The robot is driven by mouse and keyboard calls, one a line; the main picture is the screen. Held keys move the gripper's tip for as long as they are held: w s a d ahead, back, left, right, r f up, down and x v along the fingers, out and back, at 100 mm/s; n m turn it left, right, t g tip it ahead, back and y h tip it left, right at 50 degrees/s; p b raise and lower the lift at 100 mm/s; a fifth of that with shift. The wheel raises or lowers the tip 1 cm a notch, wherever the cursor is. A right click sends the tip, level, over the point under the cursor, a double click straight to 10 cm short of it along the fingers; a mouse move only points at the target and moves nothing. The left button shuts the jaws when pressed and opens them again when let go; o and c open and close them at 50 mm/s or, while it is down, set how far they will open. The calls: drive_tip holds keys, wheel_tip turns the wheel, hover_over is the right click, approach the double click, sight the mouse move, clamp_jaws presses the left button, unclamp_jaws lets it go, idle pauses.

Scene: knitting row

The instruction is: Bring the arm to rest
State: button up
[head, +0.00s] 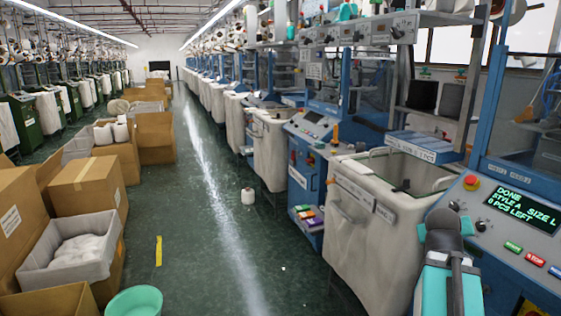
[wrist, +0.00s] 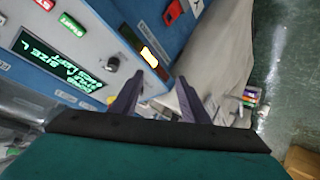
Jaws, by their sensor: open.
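My arm, teal and dark grey, rises at the lower right of the head view, in front of the knitting machine's control panel (head: 520,225). My gripper (wrist: 159,78) shows in the wrist view with its two dark fingers apart and nothing between them. Beyond the fingers are the blue machine side and the pale fabric bin (wrist: 218,55). The panel's display (head: 522,211) reads "DONE STYLE A SIZE L 0 PCS LEFT". In the head view my fingers cannot be made out.
A fabric bin (head: 375,225) stands close left of my arm. A white yarn cone (head: 248,196) stands on the open green aisle floor (head: 205,235).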

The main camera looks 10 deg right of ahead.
drive_tip(key=w+a+f+n+g+y+p, duration=0.1)
drive_tip(key=a+f, duration=0.5)
drive_tip(key=f, duration=0.3)
drive_tip(key=a+f+n+g+y, duration=0.1)
drive_tip(key=a+f+y, duration=0.1)
drive_tip(key=a+f, duration=0.6)
drive_tip(key=w+a+f+n+g+y+p, duration=0.1)
drive_tip(key=a+f, duration=0.3)
drive_tip(key=f, duration=0.7)
drive_tip(key=s+a+f+n+g+y, duration=0.1)
drive_tip(key=s+a+f+g, duration=0.1)
drive_tip(key=s+a+f, duration=0.45)
drive_tip(key=s+a+f+g+y, duration=0.15)
drive_tip(key=a+f, duration=0.25)
drive_tip(key=f, duration=0.6)
drive_tip(key=s+a+f+g, duration=0.2)
drive_tip(key=s+a+f, duration=0.1)
drive_tip(key=s, duration=0.5)
drive_tip(key=s+a+f+g+y+p, duration=0.1)
drive_tip(key=s+a+f, duration=0.3)
drive_tip(key=s, duration=0.5)
drive_tip(key=s+a+f+g+p, duration=0.1)
drive_tip(key=s+a+f+g, duration=0.2)
drive_tip(key=s+f, duration=0.3)
drive_tip(key=shift+s+a, duration=0.75)
drive_tip(key=shift+s, duration=0.45)
drive_tip(key=shift+g+y, duration=0.25)
